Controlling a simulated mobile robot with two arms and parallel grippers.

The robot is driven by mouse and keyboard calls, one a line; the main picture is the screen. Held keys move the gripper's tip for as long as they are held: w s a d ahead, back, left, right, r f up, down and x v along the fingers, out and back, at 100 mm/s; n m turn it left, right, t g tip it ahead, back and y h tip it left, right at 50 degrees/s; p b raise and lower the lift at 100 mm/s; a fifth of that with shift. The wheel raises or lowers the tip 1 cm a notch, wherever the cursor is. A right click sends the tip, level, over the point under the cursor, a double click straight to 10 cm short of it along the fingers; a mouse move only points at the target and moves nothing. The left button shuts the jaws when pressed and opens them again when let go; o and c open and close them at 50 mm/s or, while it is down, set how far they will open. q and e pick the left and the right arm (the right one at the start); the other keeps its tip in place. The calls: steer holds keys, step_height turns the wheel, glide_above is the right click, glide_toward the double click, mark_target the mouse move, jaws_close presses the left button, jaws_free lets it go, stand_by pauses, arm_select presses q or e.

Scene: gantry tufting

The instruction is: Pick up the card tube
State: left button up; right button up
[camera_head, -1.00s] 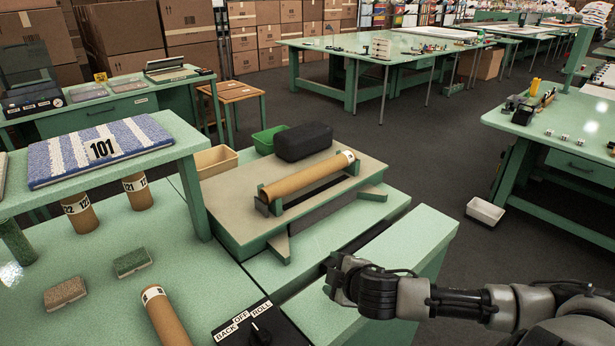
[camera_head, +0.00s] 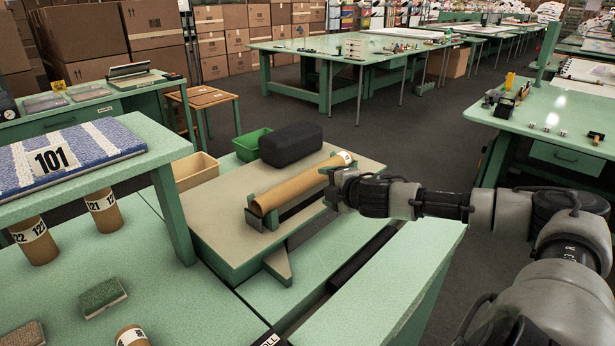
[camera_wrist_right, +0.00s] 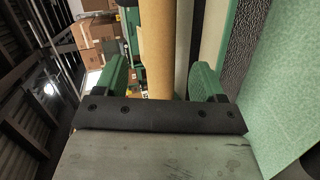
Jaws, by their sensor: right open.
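A brown card tube (camera_head: 295,187) with a white label band near its far end lies slanted in a cradle (camera_head: 258,220) on a raised beige-topped board. My right gripper (camera_head: 335,190) is beside the tube's right side, towards its far end. In the right wrist view, its two green fingers (camera_wrist_right: 161,80) are apart, and the tube (camera_wrist_right: 155,45) shows in line with the gap between them. Whether the tube is between the fingers or beyond them I cannot tell. My left gripper is not in view.
A black rounded case (camera_head: 291,144) and a green bin (camera_head: 252,143) stand behind the cradle, with a tan bin (camera_head: 195,170) to the left. Another labelled tube (camera_head: 132,337) is at the bottom edge. A shelf (camera_head: 170,143) holds a striped rug (camera_head: 75,150) numbered 101.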

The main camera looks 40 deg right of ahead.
mark_target(312, 181)
steer(key=shift+p+x, duration=0.35)
steer(key=shift+x, duration=0.75)
steer(key=shift+w, duration=0.4)
steer(key=shift+w+p, duration=0.2)
steer(key=shift+p, duration=0.1)
steer(key=p+x, duration=0.1)
steer(key=x, duration=0.3)
steer(key=shift+w+d+f+p, duration=0.1)
steer(key=shift+w+p, duration=0.05)
steer(key=shift+p, duration=0.2)
steer(key=shift+w+f, duration=0.15)
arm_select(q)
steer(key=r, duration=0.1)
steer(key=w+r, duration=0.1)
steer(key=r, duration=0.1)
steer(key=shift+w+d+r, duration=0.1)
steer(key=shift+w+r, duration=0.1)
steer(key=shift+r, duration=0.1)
arm_select(e)
steer(key=shift+c, duration=0.3)
steer(key=c, duration=0.7)
